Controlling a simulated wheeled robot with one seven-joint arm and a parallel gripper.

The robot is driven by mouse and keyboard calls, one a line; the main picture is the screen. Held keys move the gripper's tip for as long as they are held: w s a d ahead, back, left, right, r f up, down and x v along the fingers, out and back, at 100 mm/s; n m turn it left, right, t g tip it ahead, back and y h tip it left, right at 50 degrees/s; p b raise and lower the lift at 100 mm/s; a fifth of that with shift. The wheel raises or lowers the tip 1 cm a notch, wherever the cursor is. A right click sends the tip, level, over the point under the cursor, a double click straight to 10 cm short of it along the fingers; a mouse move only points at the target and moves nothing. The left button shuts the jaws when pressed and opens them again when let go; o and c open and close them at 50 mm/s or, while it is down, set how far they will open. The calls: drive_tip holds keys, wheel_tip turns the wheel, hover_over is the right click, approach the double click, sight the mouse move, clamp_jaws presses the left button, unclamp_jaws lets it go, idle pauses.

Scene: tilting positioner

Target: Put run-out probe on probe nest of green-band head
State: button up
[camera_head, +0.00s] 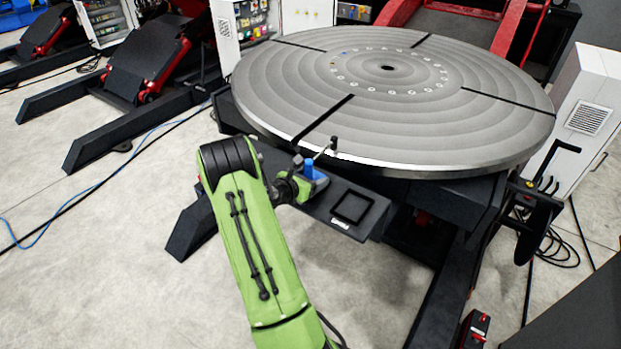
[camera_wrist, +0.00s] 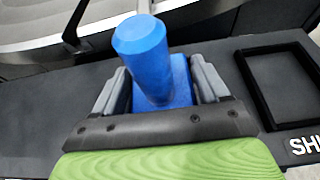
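A blue piece with a square block and a round upright post (camera_wrist: 141,45) is between my gripper's (camera_wrist: 160,88) two grey fingers; I take it to be the run-out probe. The fingers appear to press on both sides of the block. The blue post also shows in the head view (camera_head: 309,168), at the end of my green arm, over a dark shelf (camera_head: 325,203). I cannot tell whether the piece rests on the shelf or is lifted. The large round grey table (camera_head: 440,120) of the near positioner stands behind. I cannot make out a green band or a probe nest.
A black square frame (camera_head: 352,207) lies on the shelf right of my gripper, with a partly cut-off white label beside it. Another positioner (camera_head: 150,75) stands at the left. A white cabinet (camera_head: 590,110) is at the right. Cables lie on the floor; the left floor is mostly clear.

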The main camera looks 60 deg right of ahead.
drive_tip(key=o, duration=0.3)
drive_tip(key=shift+s+a+f, duration=0.1)
drive_tip(key=shift+a+f, duration=0.15)
drive_tip(key=shift+f, duration=0.35)
drive_tip(key=shift+o, duration=0.2)
drive_tip(key=shift+r, duration=0.1)
drive_tip(key=shift+r+p, duration=0.35)
drive_tip(key=shift+r, duration=0.15)
drive_tip(key=w+a+r+m+t+y, duration=0.15)
drive_tip(key=a+r+m, duration=0.3)
drive_tip(key=a, duration=0.55)
drive_tip(key=w+a+r+m+t+y+p, duration=0.1)
drive_tip(key=a+r+m+t+y, duration=0.25)
drive_tip(key=a, duration=0.55)
drive_tip(key=w+a+r+m+y, duration=0.15)
drive_tip(key=a+r+m, duration=0.25)
drive_tip(key=a+r, duration=0.45)
drive_tip(key=s+a+r+m+t+y, duration=0.1)
drive_tip(key=s+a, duration=0.4)
drive_tip(key=a, duration=0.5)
drive_tip(key=s+a+r+m+t+y, duration=0.1)
drive_tip(key=s+a+y, duration=0.4)
drive_tip(key=a, duration=0.5)
drive_tip(key=shift+r+m+t+y, duration=0.5)
drive_tip(key=shift+r+m, duration=0.3)
drive_tip(key=shift+m, duration=0.3)
